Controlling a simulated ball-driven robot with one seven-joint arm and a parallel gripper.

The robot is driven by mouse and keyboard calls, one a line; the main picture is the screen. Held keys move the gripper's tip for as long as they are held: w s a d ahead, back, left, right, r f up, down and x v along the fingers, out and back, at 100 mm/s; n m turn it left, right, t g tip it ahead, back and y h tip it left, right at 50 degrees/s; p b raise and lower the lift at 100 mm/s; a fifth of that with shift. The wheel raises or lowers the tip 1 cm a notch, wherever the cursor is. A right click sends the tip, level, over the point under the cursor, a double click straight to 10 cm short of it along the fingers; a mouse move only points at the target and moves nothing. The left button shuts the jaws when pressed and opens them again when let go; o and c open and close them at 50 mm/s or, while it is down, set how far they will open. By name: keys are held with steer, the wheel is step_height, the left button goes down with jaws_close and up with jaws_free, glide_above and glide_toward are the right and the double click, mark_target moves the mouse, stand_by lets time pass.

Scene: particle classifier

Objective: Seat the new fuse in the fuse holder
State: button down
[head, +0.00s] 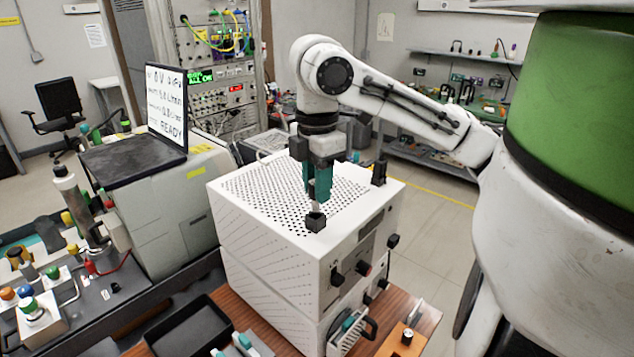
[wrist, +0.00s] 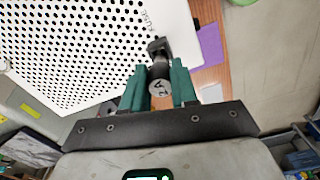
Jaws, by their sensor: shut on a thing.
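My gripper (head: 317,196) points down over the front corner of the white perforated box, its teal fingers shut on the fuse. In the wrist view the fuse (wrist: 161,89) shows its round grey end, with a dark mark, between the fingertips of my gripper (wrist: 160,84). In the head view only a thin pale bit of the fuse (head: 315,208) shows below the fingers. The black fuse holder (head: 315,223) stands at the box's front edge right below; it also shows in the wrist view (wrist: 157,46). I cannot tell whether the fuse touches or enters it.
The white box (head: 265,250) has knobs on its front and a black post (head: 379,172) on its right top edge. A black tray (head: 190,328) lies to the left on the wooden bench. A grey instrument with a screen (head: 167,112) stands behind left.

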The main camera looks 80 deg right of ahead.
mark_target(317, 209)
steer(key=shift+f+b, duration=1.45)
steer(key=shift+f, duration=0.65)
steer(key=c, duration=0.8)
jaws_free()
steer(key=shift+r, duration=0.1)
step_height(317, 209, up, 11)
steer(key=shift+f, duration=0.15)
